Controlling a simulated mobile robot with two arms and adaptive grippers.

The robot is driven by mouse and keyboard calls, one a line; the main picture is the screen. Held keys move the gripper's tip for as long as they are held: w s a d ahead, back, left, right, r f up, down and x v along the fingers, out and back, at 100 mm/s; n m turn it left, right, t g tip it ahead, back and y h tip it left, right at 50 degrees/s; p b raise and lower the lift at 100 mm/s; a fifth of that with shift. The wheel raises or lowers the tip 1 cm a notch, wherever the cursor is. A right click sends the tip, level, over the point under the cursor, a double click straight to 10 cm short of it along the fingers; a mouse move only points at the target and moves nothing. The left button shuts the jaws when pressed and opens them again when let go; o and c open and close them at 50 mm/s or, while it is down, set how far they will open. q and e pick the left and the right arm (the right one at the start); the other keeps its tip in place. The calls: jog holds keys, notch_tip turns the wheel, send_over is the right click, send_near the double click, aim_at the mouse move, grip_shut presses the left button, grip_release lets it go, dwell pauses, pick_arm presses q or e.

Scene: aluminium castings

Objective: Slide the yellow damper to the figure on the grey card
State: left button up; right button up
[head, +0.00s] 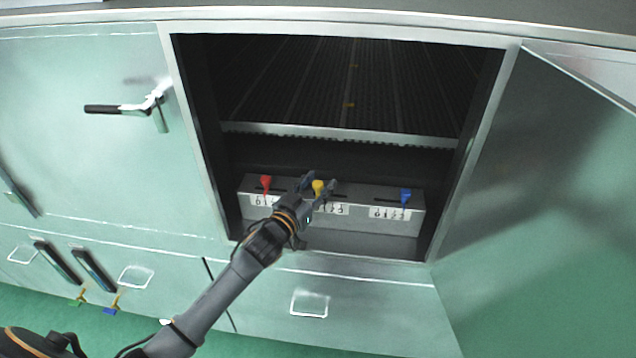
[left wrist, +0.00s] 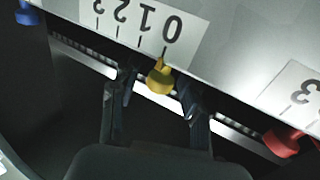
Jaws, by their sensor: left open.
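The yellow damper (head: 318,187) is a knob on the grey slider box (head: 352,222) inside the open cabinet. In the left wrist view, which shows the box upside down, the yellow knob (left wrist: 160,76) is by the tick of the 0 on its white scale (left wrist: 140,22). My left gripper (head: 319,184) is open, with one finger on each side of the yellow knob; the wrist view shows its fingers (left wrist: 158,92) too. I cannot tell whether they touch it. I cannot make out a grey card with a figure. My right gripper is not in view.
A red knob (head: 265,181) and a blue knob (head: 405,195) sit on either side along the same box, each with a white scale. A ribbed shelf (head: 340,133) lies above. The cabinet door (head: 560,160) stands open at right.

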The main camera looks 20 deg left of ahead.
aim_at(345, 197)
pick_arm(q)
grip_shut()
jog(key=d, duration=0.2)
jog(key=w+d, duration=0.1)
jog(key=d, duration=0.3)
jog(key=shift+w+d+f, duration=0.15)
jog(key=shift+w+d, duration=0.1)
jog(key=shift+w, duration=0.1)
jog(key=shift+a, duration=0.1)
jog(key=shift+f, duration=0.1)
grip_release()
jog(key=shift+s, duration=0.1)
jog(key=shift+r, duration=0.2)
